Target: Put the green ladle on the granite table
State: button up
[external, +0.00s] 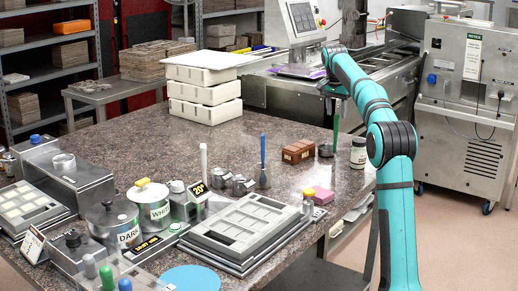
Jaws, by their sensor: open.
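The green ladle (336,128) shows as an upright green handle near the right edge of the granite table (290,142). A dark rounded piece, which looks like its bowl, is low beside the handle, at the table top. My gripper (335,92) is above the handle, at the end of my teal arm. The fingertips are small and partly hidden by the arm.
Brown blocks (298,151) and a white jar (358,153) stand close to the ladle. A blue-handled ladle (263,155) is upright farther left. Stacked white boxes (205,92) stand at the back. Trays and pots crowd the front left.

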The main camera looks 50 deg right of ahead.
aim_at(336, 131)
jog(key=shift+d+f, duration=0.15)
jog(key=shift+f, duration=1.3)
jog(key=shift+d+f, duration=0.15)
jog(key=shift+f, duration=1.3)
grip_shut()
